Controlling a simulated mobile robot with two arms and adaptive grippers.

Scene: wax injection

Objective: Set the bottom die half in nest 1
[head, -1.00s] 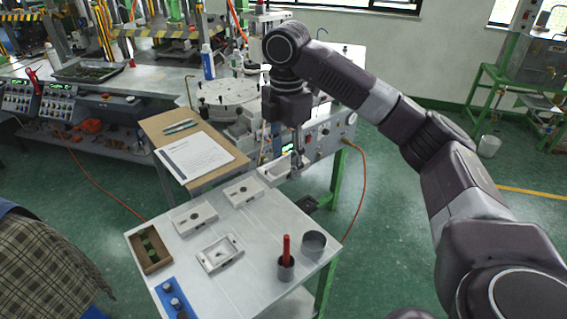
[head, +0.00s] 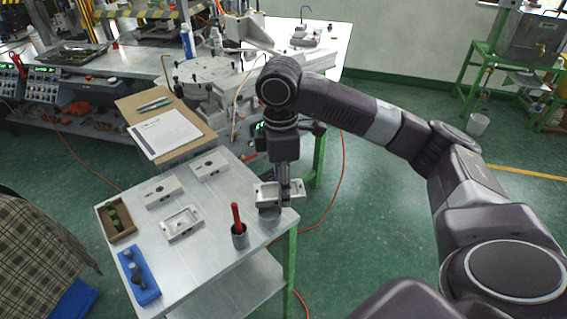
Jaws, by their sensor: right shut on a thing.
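My right gripper (head: 284,184) points down and is shut on a pale grey die half (head: 268,196). The die half is roughly level with its hollow side up, in the air by the right edge of the light metal table. In the picture it overlaps the metal cup below. The fingertips hide part of it. The round plate (head: 196,71) of the machine lies further back and to the left, apart from the held die half. I cannot make out which place is nest 1. My left gripper is out of view.
More die blocks (head: 209,166) (head: 162,192) and a hollow one (head: 181,224) lie on the table (head: 205,255). A cup with a red-handled tool (head: 239,236), a metal cup (head: 269,214), a wooden box (head: 118,222) and a blue holder (head: 139,277) stand there too. Paper (head: 165,134) lies on a brown board.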

